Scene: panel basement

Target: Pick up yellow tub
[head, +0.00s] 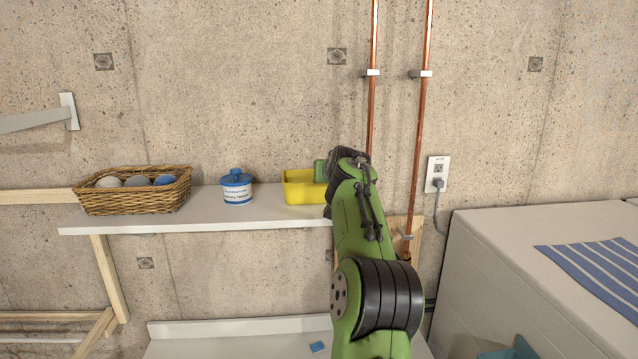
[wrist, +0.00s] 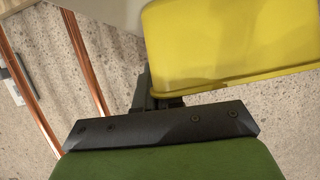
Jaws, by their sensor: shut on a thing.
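The yellow tub (head: 304,188) sits at the right end of the white shelf in the head view, partly hidden behind my green arm. It also fills the upper right of the wrist view (wrist: 235,45). My gripper (wrist: 165,98) is shut on the tub at its near side in the wrist view. The fingertips are mostly hidden by the tub and the dark gripper body. In the head view my arm hides the fingers. I cannot tell whether the tub is lifted off the shelf.
The white shelf (head: 270,212) also holds a blue-and-white canister (head: 237,188) and a wicker basket (head: 135,190) with rounded objects. Copper pipes (head: 420,120) run up the concrete wall just right of the tub. A white appliance (head: 500,260) stands at the right.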

